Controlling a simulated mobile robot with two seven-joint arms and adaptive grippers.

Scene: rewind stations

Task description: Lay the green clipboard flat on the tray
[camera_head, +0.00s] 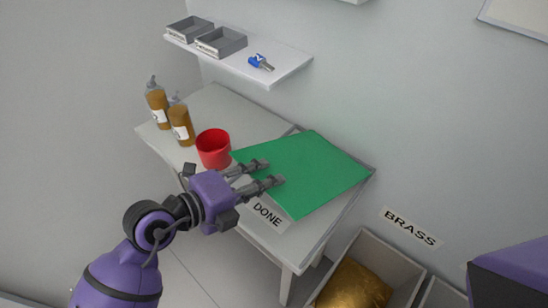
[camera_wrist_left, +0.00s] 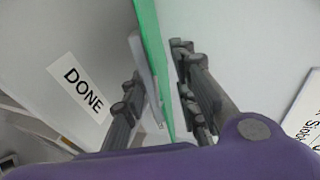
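The green clipboard (camera_head: 312,172) is over the right part of the table, covering most of the grey tray (camera_head: 371,171), whose rim shows at the back and right. My left gripper (camera_head: 268,173) has the clipboard's left edge between its fingers, with two fingers on top. My right gripper is out of view.
A red cup (camera_head: 213,149) stands left of the clipboard, close to my gripper. Two amber bottles (camera_head: 180,124) stand behind it. A DONE label (camera_head: 267,214) is on the table's front. A wall shelf (camera_head: 285,72) hangs above. A BRASS bin (camera_head: 410,272) stands at the lower right.

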